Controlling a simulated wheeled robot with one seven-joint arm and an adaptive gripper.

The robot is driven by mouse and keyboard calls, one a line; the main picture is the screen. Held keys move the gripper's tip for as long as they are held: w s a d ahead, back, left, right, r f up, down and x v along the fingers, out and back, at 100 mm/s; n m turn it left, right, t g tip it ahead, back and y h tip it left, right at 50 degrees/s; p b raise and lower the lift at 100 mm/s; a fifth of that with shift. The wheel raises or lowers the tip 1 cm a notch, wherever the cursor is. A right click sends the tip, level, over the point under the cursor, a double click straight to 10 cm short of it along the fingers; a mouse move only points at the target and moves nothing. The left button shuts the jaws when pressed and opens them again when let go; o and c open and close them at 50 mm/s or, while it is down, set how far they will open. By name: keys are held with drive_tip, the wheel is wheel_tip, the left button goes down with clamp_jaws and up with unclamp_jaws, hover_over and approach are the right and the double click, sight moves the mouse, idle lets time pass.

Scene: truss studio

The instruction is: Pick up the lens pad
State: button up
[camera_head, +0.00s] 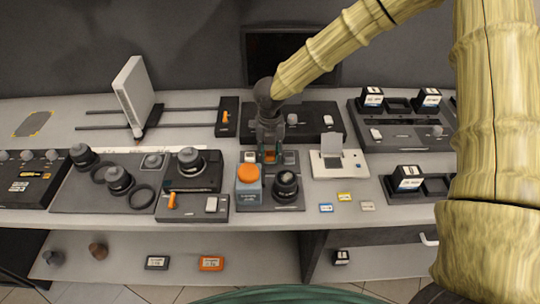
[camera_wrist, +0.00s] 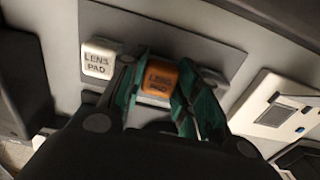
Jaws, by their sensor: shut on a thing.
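In the head view my gripper (camera_head: 269,143) points down at the back of a dark grey tray (camera_head: 270,207), and a bit of the orange pad (camera_head: 269,157) shows between the fingers. A white lens pad (camera_wrist: 98,59) with the same lettering sits to the left of the orange one. I cannot tell whether the orange pad touches the tray surface.
An orange-topped grey block (camera_head: 248,182) and a black lens (camera_head: 286,186) stand on the tray's front part, close before my gripper. A white device (camera_head: 340,162) stands to the right. A black case (camera_head: 291,122) lies behind. Small coloured cards (camera_head: 345,197) lie front right.

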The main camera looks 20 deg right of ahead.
sight(270, 153)
wheel_tip(270, 153, up, 9)
drive_tip(key=shift+r+b, duration=0.2)
drive_tip(key=shift+b, duration=0.7)
drive_tip(key=shift+o, duration=0.2)
drive_tip(key=shift+c, duration=0.6)
